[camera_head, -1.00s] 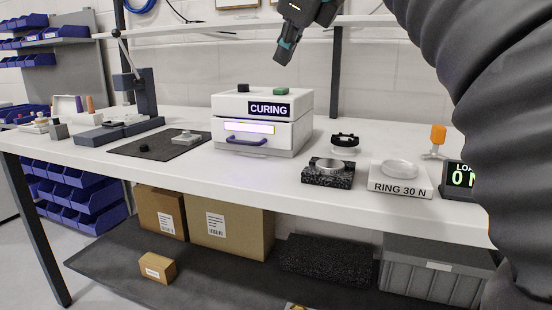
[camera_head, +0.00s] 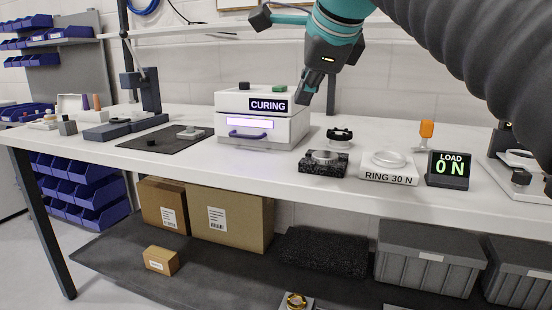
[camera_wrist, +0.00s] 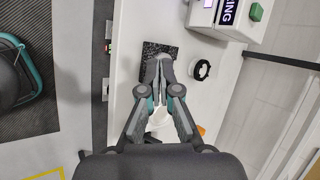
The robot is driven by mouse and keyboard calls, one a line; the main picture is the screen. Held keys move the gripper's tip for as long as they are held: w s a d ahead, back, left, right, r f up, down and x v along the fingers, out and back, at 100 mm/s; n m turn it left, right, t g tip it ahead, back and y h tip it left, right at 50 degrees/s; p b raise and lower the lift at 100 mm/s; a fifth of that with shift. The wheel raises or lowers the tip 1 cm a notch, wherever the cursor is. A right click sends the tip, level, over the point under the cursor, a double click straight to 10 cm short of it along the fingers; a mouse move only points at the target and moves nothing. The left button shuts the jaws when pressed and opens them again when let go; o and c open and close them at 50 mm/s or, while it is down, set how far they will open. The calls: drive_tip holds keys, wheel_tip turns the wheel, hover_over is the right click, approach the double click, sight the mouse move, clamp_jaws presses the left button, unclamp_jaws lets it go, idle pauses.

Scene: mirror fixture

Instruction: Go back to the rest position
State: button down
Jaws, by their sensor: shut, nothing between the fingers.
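My gripper (camera_head: 306,97) hangs in the air over the bench, at the right front corner of the white curing box (camera_head: 262,116) in the head view. In the wrist view my gripper (camera_wrist: 159,66) is shut and empty, its fingertips in front of the black speckled block (camera_wrist: 154,50). The arm comes in from the upper right of the head view.
On the bench (camera_head: 290,185) stand the speckled block (camera_head: 323,164), a black ring part (camera_head: 340,136), the RING 30 N plate (camera_head: 389,173), an orange-topped stand (camera_head: 426,130) and the load display (camera_head: 448,170). A dark mat (camera_head: 165,138) lies left of the box.

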drive_tip(key=s+d+f+n, duration=0.3)
drive_tip(key=s+f+n, duration=0.3)
drive_tip(key=f, duration=0.6)
drive_tip(key=s+d+f+n+g+h, duration=0.1)
drive_tip(key=s+d+f+n, duration=0.3)
drive_tip(key=f, duration=0.8)
drive_tip(key=s+d+f+n+g+h, duration=0.1)
drive_tip(key=s+d+f+n, duration=0.3)
drive_tip(key=s+f+n, duration=0.4)
wheel_tip(320, 180, down, 5)
drive_tip(key=shift+s+r, duration=0.1)
drive_tip(key=shift+s, duration=0.1)
